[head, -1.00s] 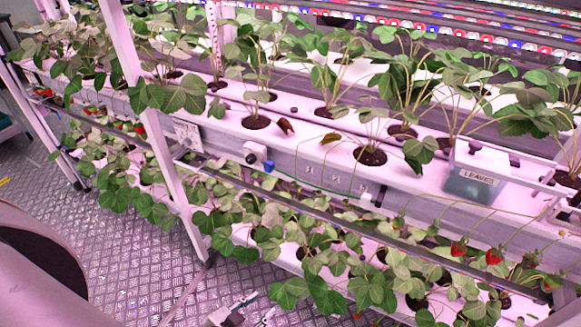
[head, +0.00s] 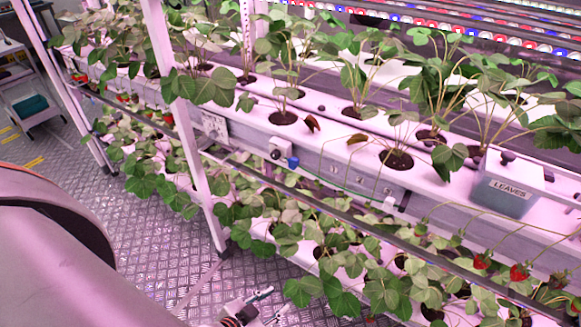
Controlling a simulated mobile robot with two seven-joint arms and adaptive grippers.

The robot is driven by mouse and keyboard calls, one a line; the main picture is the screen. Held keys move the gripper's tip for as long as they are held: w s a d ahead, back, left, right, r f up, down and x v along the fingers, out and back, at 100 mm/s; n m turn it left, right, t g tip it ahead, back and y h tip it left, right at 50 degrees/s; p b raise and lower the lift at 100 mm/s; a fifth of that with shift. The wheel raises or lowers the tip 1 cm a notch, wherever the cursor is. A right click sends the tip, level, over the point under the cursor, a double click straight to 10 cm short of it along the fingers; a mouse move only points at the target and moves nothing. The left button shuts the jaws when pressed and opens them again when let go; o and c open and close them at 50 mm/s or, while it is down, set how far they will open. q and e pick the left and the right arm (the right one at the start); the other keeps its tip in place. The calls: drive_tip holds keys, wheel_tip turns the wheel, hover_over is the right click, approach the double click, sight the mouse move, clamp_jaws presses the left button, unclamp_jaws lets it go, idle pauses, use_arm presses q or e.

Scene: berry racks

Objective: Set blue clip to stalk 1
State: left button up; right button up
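A small blue piece (head: 293,162), which looks like the blue clip, sits on the front face of the upper gutter beside a white box (head: 277,149). I cannot tell how it is fixed. Small marks (head: 360,180) run along the gutter face to its right, too small to read. A plant with thin stalks (head: 398,135) stands above them; I cannot tell which stalk is number 1. My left gripper (head: 271,303) is at the bottom edge, low in front of the rack and well below the blue piece. Its fingers look apart and empty. My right gripper is not in view.
A rack post (head: 187,130) stands left of the blue piece. A dark rail (head: 350,217) runs in front of the gutter. Leafy lower plants (head: 330,285) crowd right of my gripper. A LEAVES bin (head: 507,185) stands on the upper gutter. The metal floor (head: 150,235) is clear.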

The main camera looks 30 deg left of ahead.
use_arm(q)
drive_tip(key=shift+c, duration=0.6)
drive_tip(key=m+t+b, duration=0.3)
drive_tip(key=m+t, duration=0.5)
drive_tip(key=m, duration=2.5)
approach(291, 166)
drive_tip(key=w, duration=0.1)
drive_tip(key=shift+y, duration=0.4)
drive_tip(key=w, duration=0.5)
drive_tip(key=shift+w+d+r, duration=0.35)
drive_tip(key=shift+w, duration=0.05)
drive_tip(key=shift+w+f+p, duration=0.1)
drive_tip(key=shift+w+p, duration=0.2)
drive_tip(key=shift+w, duration=0.5)
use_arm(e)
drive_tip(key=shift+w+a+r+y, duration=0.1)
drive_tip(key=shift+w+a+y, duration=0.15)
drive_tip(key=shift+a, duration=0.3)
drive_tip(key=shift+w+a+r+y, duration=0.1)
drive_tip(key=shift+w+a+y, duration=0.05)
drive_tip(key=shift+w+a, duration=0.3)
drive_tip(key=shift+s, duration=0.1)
